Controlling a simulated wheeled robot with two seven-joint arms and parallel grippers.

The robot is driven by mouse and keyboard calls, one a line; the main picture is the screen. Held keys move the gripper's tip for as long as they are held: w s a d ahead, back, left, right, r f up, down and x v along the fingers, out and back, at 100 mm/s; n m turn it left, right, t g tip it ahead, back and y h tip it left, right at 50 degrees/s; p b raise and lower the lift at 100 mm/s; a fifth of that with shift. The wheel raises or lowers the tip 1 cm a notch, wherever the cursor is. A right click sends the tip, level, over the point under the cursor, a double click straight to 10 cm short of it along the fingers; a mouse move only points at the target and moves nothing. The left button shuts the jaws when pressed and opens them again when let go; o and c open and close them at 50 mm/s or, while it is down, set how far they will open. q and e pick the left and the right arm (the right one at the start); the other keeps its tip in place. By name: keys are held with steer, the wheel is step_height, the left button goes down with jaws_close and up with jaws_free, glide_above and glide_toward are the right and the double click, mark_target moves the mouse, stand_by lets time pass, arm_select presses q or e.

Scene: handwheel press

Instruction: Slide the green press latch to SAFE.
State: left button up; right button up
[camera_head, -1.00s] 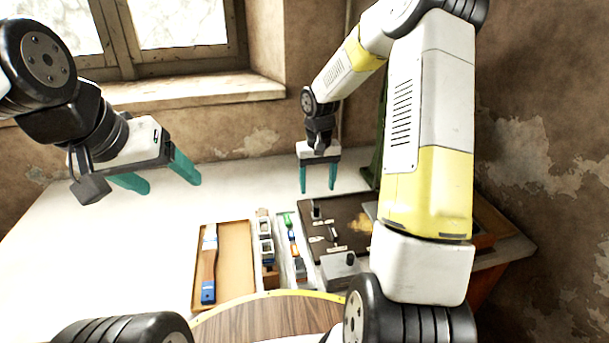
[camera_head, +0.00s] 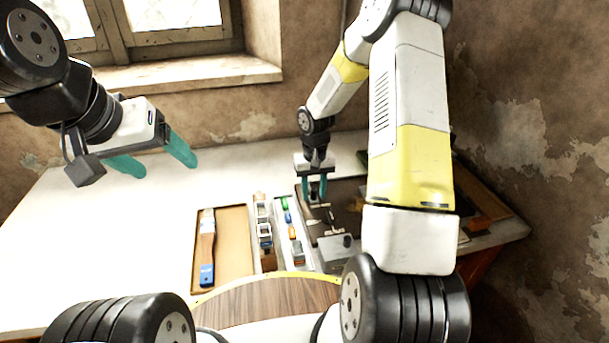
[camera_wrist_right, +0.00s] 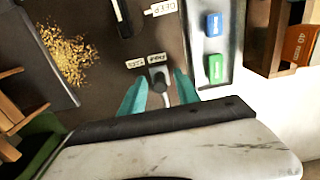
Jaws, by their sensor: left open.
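My right gripper (camera_head: 316,192) is low over the dark panel (camera_head: 352,193) at the right of the table. In the right wrist view its teal fingers (camera_wrist_right: 161,84) are apart, one on each side of a small dark grey knob (camera_wrist_right: 158,77), with a gap visible on both sides. Two small white labels (camera_wrist_right: 135,64) lie beside the knob; I cannot read them surely. No green latch shows clearly, and I cannot tell whether this knob is the latch. My left gripper (camera_head: 155,160) is open and empty above the left of the table.
A dark slotted lever (camera_wrist_right: 121,18) is near the knob. A narrow tray (camera_wrist_right: 236,40) holds blue and green blocks. A brush (camera_head: 207,245) lies in a tan tray (camera_head: 237,265). Yellow grains (camera_wrist_right: 67,55) lie on the panel. The table's left side is clear.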

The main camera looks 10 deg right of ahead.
jaws_close()
steer(key=shift+d, duration=1.5)
steer(key=o, duration=0.8)
jaws_free()
steer(key=shift+r, duration=4)
